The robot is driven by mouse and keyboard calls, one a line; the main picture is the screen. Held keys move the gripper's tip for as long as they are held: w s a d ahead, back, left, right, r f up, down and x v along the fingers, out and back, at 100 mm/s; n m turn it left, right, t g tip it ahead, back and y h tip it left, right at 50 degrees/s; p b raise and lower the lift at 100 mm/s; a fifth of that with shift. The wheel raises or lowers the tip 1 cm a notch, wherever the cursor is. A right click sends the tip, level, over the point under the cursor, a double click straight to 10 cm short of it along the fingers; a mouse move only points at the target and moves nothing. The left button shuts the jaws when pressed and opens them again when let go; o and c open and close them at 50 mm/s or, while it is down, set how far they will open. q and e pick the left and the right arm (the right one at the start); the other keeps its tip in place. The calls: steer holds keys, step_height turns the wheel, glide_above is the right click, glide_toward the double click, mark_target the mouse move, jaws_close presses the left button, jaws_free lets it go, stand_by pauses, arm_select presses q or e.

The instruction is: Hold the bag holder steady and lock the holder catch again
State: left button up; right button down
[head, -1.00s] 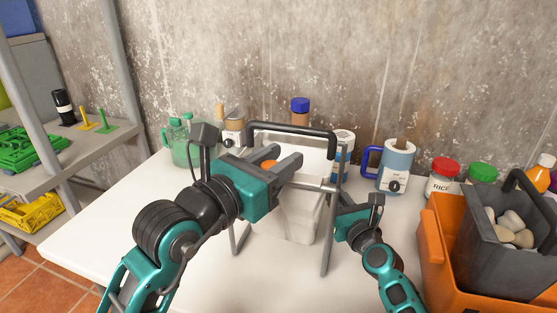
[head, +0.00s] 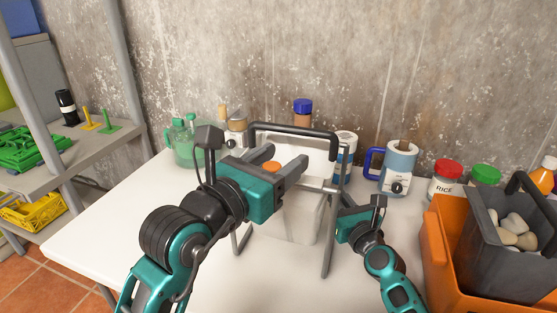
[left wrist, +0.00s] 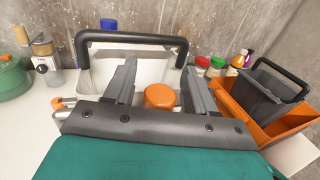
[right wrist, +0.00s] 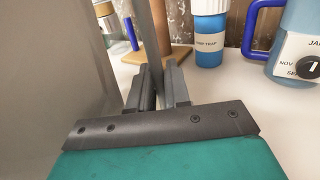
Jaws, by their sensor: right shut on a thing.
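The bag holder (head: 328,250) is a grey metal frame with a black top handle (head: 292,128), standing upright on the white table around a pale bag or bin (head: 294,222). An orange round knob (left wrist: 160,96), apparently the catch, also shows in the head view (head: 271,166). My left gripper (head: 291,163) is open at the top of the holder. In the left wrist view its fingers (left wrist: 160,72) lie either side of the knob, apart from it. My right gripper (head: 344,200) is shut on the holder's right upright, which shows between its fingers (right wrist: 157,78). The knob's underside is hidden.
Behind the holder stand a green jug (head: 184,145), a blue-capped bottle (head: 302,112) and a blue mug (head: 398,168). At the right, an orange crate (head: 432,250) holds a grey bin of stones (head: 482,250). The table's left front is clear.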

arm_select(q)
steer(key=v, duration=0.7)
steer(key=shift+s+a, duration=0.2)
steer(key=shift+s, duration=0.05)
steer(key=shift+r, duration=0.1)
steer(key=shift+c, duration=0.2)
steer(key=w+a+m+g+h, duration=0.5)
steer(key=a+m+g+h, duration=0.3)
steer(key=m+g, duration=0.45)
steer(key=shift+n+g, duration=0.85)
steer(key=shift+g, duration=0.1)
steer(key=d, duration=1.1)
steer(key=shift+s+d, duration=0.1)
steer(key=shift+d, duration=0.1)
steer(key=shift+c, duration=0.5)
